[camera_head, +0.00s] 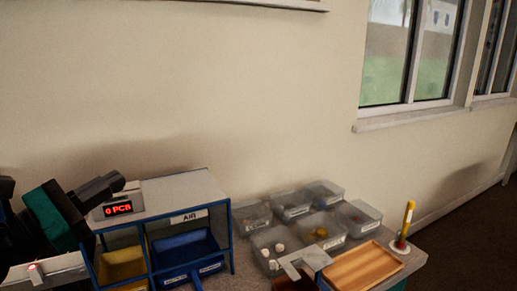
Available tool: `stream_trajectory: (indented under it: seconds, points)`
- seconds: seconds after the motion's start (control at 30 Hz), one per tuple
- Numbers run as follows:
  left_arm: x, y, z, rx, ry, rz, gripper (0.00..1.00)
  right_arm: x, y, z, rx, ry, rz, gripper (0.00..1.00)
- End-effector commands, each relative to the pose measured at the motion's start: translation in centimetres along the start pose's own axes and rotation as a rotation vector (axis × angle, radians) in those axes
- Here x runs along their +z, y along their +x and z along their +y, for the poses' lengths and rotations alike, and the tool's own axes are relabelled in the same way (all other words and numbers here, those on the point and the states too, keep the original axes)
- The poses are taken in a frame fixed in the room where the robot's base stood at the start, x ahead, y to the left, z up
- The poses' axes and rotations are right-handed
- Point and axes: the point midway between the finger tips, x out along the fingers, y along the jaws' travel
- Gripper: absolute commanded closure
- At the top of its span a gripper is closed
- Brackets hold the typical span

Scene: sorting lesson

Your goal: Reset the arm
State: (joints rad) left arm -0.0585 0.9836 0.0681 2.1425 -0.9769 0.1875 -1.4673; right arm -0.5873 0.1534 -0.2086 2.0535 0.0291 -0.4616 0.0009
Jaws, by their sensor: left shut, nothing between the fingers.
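My left gripper (110,185) is at the left, at the end of a dark arm with a green part. It is shut with nothing in it. Its tip is just above and in front of a small device with a red display (118,208) reading "0 PCS", apart or touching I cannot tell. My right gripper does not show.
A blue-framed shelf (185,195) holds a yellow bin (122,265) and a blue bin (185,250). Several clear bins (292,205) stand in the middle, some with small items. An orange-brown tray (360,267) and a yellow upright object (407,222) are at the right.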

Motion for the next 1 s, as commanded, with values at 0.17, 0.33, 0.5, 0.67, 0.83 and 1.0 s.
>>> stream_trajectory:
  seconds: [0.17,0.33,0.5,0.67,0.83,1.0]
  points:
    - [-3.9,-2.4,0.5,0.384,-0.771,-0.092,1.00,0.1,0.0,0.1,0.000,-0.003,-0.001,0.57]
    - [-10.5,-7.0,-1.4,0.799,-1.463,-0.159,1.00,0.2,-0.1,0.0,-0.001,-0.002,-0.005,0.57]
    - [-17.0,-12.7,-7.9,1.297,-2.047,-0.214,1.00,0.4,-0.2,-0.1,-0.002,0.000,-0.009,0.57]
    - [-19.6,-16.6,-14.8,1.715,-2.356,-0.245,1.00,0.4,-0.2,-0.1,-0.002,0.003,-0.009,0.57]
    - [-20.1,-19.3,-20.6,-1.920,2.317,0.239,1.00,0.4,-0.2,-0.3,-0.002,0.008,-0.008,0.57]
    - [-19.2,-21.3,-25.7,-1.883,2.002,0.200,1.00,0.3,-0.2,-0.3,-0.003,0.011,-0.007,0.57]
